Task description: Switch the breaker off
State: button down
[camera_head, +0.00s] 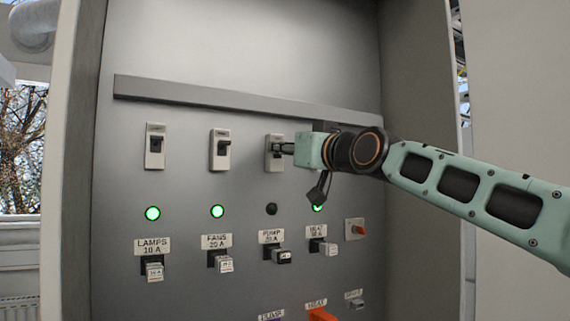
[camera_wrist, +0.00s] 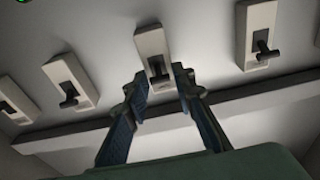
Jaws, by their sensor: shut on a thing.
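The pump breaker (camera_head: 275,165) is a pale upright plate with a dark lever, third from the left in a row on the grey panel. My gripper (camera_head: 283,147) reaches it from the right and is shut on its lever, which it partly hides in the head view. In the wrist view, the breaker (camera_wrist: 151,40) is at the centre, its dark lever (camera_wrist: 157,68) between my two fingers (camera_wrist: 158,78). The lamp (camera_head: 271,209) below this breaker is dark. Whether the lever is up or down is unclear.
The lamps breaker (camera_head: 154,160) and fans breaker (camera_head: 220,162) stand to the left, with lit green lamps below. A grey rail (camera_head: 200,95) runs above. Labelled plugs (camera_head: 154,271) sit lower down. My arm hides the panel to the right.

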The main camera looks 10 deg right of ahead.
jog(key=shift+f+t+y+b, duration=0.4)
jog(key=shift+t+b, duration=0.6)
jog(key=shift+b, duration=2.2)
jog(key=shift+f+b, duration=0.1)
jog(key=shift+b, duration=0.7)
jog(key=shift+t, duration=0.4)
jog(key=shift+r, duration=0.2)
jog(key=c, duration=1.6)
grip_release()
jog(key=shift+f, duration=0.1)
jog(key=shift+v, duration=6)
jog(key=shift+c, duration=0.3)
